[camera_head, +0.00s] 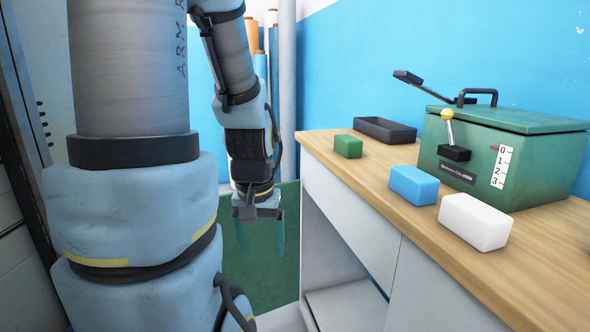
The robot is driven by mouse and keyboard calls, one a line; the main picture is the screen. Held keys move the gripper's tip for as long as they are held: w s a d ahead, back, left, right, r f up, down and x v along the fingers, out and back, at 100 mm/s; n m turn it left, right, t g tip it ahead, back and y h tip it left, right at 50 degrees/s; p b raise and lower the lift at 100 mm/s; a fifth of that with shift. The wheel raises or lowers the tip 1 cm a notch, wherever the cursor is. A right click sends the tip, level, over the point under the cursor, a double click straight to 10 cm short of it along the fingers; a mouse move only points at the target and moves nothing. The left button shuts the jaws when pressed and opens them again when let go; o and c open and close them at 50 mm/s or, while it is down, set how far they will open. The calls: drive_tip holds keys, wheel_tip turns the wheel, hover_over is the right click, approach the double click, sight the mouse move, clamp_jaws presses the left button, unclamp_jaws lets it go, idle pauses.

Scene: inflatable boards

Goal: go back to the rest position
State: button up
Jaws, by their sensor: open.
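My gripper (262,236) hangs pointing down, left of the workbench, over the green floor. Its two thin teal fingers are apart with nothing between them. My arm fills the left part of the view. The gripper is clear of the bench's front left corner and touches nothing that I can see.
The wooden bench top (442,246) holds a green block (348,146), a blue block (414,186), a white block (474,221), a dark tray (385,130) and a green machine (520,150) with levers. Rolls (262,60) and a grey pipe (287,90) stand behind my arm.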

wheel_tip(320, 180, up, 19)
drive_tip(key=p, duration=1.6)
drive_tip(key=shift+f, duration=0.2)
